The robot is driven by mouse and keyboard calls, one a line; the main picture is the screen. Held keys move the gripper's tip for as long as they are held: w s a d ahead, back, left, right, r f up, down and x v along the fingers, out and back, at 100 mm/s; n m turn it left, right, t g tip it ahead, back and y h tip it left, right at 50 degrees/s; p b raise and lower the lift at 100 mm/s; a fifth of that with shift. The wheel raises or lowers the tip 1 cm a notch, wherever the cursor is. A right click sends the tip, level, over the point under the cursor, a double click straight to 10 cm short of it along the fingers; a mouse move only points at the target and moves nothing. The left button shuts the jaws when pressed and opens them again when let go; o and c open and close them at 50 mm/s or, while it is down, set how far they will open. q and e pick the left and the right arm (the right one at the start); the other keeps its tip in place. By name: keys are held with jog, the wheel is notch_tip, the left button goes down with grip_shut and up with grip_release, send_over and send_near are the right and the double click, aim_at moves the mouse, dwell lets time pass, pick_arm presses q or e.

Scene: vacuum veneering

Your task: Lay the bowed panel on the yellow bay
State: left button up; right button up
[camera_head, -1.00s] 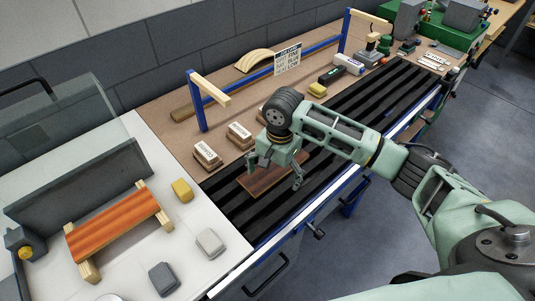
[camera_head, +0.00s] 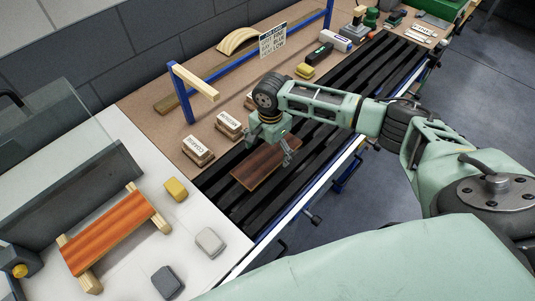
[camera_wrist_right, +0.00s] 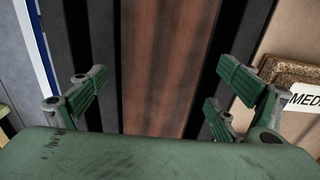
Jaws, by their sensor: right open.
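A dark reddish-brown wood panel (camera_head: 262,172) lies on the black slats of the bench; any bow in it is too slight to tell. My right gripper (camera_head: 269,151) is open and empty over its far part. In the right wrist view, the panel (camera_wrist_right: 168,60) runs between the spread fingers, with no finger seen closed on it. An orange-red panel (camera_head: 108,232) rests on pale wooden bearers on the white table at left. A yellow block (camera_head: 175,189) sits beside it; I cannot tell whether it marks the yellow bay. My left gripper is out of view.
Labelled sanding blocks (camera_head: 198,150) stand beside the slats. A blue frame (camera_head: 180,93) with a wooden bar and a sign rises behind them, near a curved wooden piece (camera_head: 238,40). White (camera_head: 210,241) and dark grey (camera_head: 167,282) blocks sit on the white table. The slats (camera_head: 350,85) farther right are clear.

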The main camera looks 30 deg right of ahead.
jog(key=shift+f, duration=0.15)
jog(key=c, duration=1.3)
jog(key=shift+r, duration=0.2)
jog(key=shift+c, duration=0.2)
